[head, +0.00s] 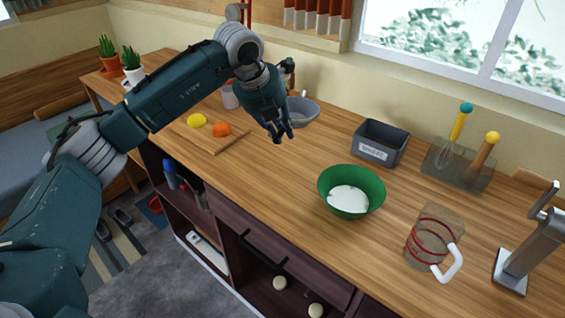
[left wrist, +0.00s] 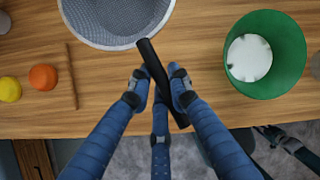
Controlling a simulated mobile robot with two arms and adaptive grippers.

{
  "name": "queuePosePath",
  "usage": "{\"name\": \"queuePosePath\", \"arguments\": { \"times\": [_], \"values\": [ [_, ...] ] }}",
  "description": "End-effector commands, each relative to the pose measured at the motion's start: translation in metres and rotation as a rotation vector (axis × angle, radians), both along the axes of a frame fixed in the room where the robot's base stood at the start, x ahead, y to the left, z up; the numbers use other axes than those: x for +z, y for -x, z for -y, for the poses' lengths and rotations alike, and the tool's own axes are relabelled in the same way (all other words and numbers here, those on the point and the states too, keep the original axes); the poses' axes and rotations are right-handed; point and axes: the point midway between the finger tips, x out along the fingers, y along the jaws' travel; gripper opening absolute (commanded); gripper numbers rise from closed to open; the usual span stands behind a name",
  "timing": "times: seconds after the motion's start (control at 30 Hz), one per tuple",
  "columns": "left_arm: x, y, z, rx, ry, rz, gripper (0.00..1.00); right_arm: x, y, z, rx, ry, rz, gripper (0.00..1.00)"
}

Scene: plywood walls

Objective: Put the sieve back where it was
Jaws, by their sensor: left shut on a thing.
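The sieve is a grey mesh bowl with a black handle. In the left wrist view its mesh bowl (left wrist: 118,22) is at the top and its handle (left wrist: 152,62) runs down between my fingers. In the head view the sieve (head: 303,112) shows partly behind my left gripper (head: 281,134), above the back of the counter. My left gripper (left wrist: 160,95) is shut on the sieve's handle. Whether the sieve's bowl touches the counter I cannot tell. My right gripper is not recognisable in either view.
A green bowl (head: 332,182) with white contents, a labelled grey bin (head: 381,143) and a jug (head: 432,232) stand to the right. A board (head: 229,139) with yellow and orange fruits lies left. Whisk-like tools (head: 457,129) stand at the back. Bare counter (head: 295,160) lies between.

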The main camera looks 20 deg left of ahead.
Motion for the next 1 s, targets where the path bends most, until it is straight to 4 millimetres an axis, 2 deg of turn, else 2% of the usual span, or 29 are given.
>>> {"name": "queuePosePath", "arguments": {
  "times": [0.1,0.3,0.47,0.7,0.97,1.0],
  "values": [
    [-0.032,0.002,-0.001,0.000,-0.002,-0.005,0.00,0.010,-0.001,0.000,0.000,0.001,0.001,0.35],
    [-0.068,0.001,0.000,-0.002,0.001,-0.002,0.00,0.016,-0.001,0.003,0.000,0.003,0.001,0.35],
    [-0.082,0.000,0.000,-0.001,0.000,-0.001,0.00,0.019,-0.001,0.006,-0.001,0.007,0.001,0.35],
    [-0.115,0.001,0.000,-0.001,0.000,-0.001,0.00,0.027,-0.001,0.008,-0.001,0.009,0.001,0.35],
    [-0.121,0.000,0.000,-0.001,0.000,-0.001,0.00,0.026,-0.001,0.008,-0.001,0.009,0.000,0.35],
    [-0.122,0.001,0.000,-0.001,0.000,-0.002,0.22,0.026,-0.001,0.008,-0.001,0.009,0.000,0.35]
  ]
}}
